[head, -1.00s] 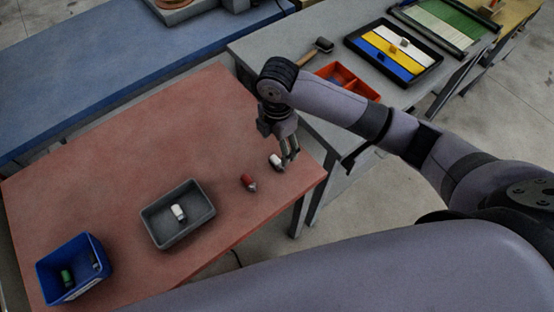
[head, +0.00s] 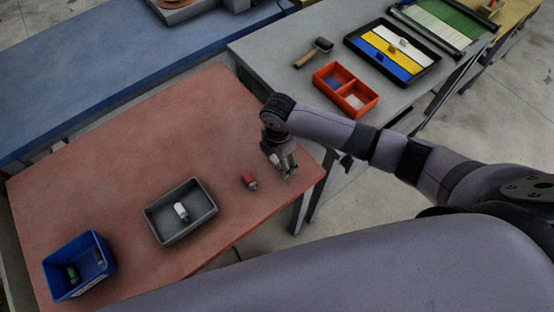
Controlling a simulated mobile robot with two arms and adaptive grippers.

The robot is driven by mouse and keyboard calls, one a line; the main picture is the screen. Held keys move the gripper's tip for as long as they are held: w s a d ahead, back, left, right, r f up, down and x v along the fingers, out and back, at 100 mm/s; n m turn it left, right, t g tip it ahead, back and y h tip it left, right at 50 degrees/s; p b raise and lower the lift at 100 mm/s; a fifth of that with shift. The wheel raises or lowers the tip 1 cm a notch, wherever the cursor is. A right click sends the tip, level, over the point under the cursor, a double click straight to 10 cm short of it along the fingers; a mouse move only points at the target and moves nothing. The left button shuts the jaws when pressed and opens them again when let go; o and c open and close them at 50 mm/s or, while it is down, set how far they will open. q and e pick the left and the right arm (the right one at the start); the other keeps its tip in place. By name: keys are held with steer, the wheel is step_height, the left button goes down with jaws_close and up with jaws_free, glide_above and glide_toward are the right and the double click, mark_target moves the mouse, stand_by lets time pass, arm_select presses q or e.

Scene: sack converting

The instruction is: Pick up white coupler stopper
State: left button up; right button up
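A white coupler stopper (head: 274,158) is on the red table near its right corner, mostly hidden by my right gripper. My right gripper (head: 286,171) points down at the tabletop, right at this stopper. I cannot tell whether its fingers are open or shut on the stopper. Another white stopper-like piece (head: 181,210) lies in the grey tray (head: 158,226). A red piece (head: 249,181) with a grey end lies on the table, left of and nearer than the gripper. My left gripper is not in view.
A blue bin (head: 72,285) with a green piece (head: 72,273) stands at the table's left end. Behind are a grey bench (head: 290,45) with an orange divided box (head: 360,111), a roller and a colored-strip tray. The red table's middle is clear.

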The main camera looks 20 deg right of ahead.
steer(key=c, duration=1.2)
steer(key=shift+r, duration=0.15)
